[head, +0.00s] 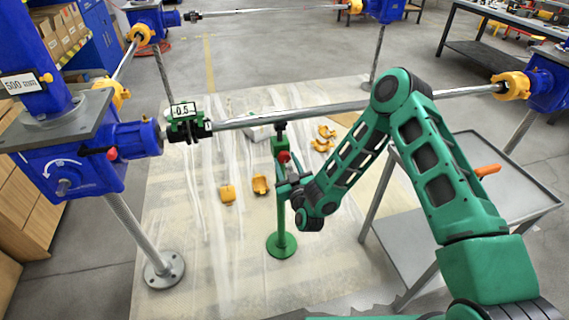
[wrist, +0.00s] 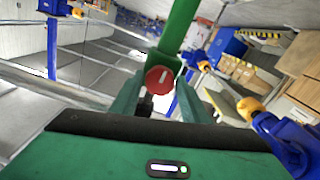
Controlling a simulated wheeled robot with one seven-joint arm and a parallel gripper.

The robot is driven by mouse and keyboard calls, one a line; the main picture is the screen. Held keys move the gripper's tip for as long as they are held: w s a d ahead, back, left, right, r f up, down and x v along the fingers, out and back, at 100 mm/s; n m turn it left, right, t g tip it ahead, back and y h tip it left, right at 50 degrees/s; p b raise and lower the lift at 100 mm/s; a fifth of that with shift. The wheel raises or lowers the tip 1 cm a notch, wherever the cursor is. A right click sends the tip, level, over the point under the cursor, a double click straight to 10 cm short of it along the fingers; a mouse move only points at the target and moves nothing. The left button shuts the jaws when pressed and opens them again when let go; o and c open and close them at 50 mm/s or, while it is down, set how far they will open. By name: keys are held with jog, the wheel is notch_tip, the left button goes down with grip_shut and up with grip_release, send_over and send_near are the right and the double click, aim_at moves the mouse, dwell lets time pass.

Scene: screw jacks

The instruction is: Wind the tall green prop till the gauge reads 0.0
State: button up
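The tall green prop (head: 281,215) stands upright on a round base on the floor sheet, its top right under the long steel shaft (head: 300,115). A red knob (head: 284,156) with a white mark sits on its upper part. The gauge (head: 183,109), on a green mount at the shaft's left end, appears to read -0.5. My gripper (head: 288,188) is close beside the prop, just below the knob. In the wrist view the red knob (wrist: 159,79) shows between my two spread green fingers (wrist: 160,95); I cannot tell whether they touch it.
Blue screw jacks (head: 75,160) stand at the left and at the right (head: 548,80), joined by shafts. A grey cart (head: 480,190) with an orange-handled tool is at the right, near my arm. Orange coupling halves (head: 260,185) lie on the floor sheet behind the prop.

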jog(key=c, duration=0.6)
jog(key=shift+o, duration=0.2)
jog(key=shift+m, duration=0.3)
jog(key=shift+m, duration=0.3)
jog(key=o, duration=1)
jog(key=shift+o, duration=0.2)
